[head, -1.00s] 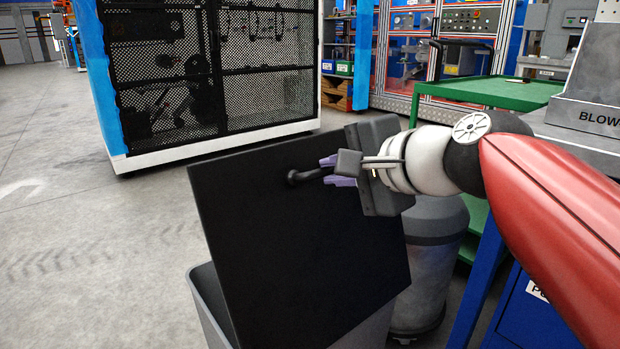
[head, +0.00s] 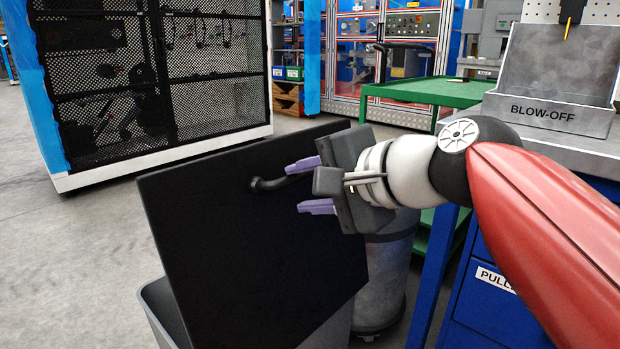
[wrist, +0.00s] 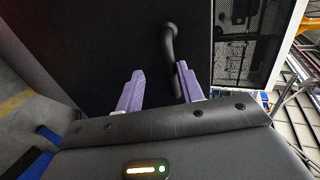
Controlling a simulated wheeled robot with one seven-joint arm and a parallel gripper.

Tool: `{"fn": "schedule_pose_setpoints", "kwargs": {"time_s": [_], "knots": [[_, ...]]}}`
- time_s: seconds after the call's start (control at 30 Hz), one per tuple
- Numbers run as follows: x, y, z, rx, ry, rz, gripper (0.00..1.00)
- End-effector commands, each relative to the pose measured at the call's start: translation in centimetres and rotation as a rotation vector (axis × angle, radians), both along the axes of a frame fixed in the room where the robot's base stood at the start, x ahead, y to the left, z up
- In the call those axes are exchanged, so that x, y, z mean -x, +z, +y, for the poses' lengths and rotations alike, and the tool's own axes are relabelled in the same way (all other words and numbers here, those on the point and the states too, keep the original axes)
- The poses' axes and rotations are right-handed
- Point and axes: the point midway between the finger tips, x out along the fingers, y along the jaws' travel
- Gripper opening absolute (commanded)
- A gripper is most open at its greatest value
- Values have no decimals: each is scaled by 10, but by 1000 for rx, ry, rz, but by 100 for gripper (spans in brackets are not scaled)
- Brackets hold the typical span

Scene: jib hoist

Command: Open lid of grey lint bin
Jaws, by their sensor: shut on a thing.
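The black lid (head: 240,250) of the grey lint bin (head: 160,300) stands raised and steeply tilted, its handle side facing my arm. Part of the bin's rim shows below it at the lower left. A dark curved handle (head: 265,184) sticks out from the lid. My gripper (head: 310,186), with purple fingers, is at this handle, shut on it. In the wrist view the handle (wrist: 170,45) runs down from the lid to beside the right finger of my gripper (wrist: 160,88). The exact contact is hard to see.
A grey cylindrical bin (head: 385,280) stands right behind the lid. A blue cabinet (head: 490,300) and the blow-off bench (head: 560,140) are at the right. A green cart (head: 430,90) is behind. Open floor (head: 70,250) lies to the left.

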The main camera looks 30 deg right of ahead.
Motion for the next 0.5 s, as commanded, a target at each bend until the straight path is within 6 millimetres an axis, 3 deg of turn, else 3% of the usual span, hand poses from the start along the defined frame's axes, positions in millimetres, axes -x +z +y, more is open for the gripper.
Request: {"fn": "schedule_pose_setpoints", "kwargs": {"time_s": [0.03, 0.5], "knots": [[0, -7, 0, 1, 2, 15, 33], [1, -2, 0, -1, 1, 7, 34]]}}
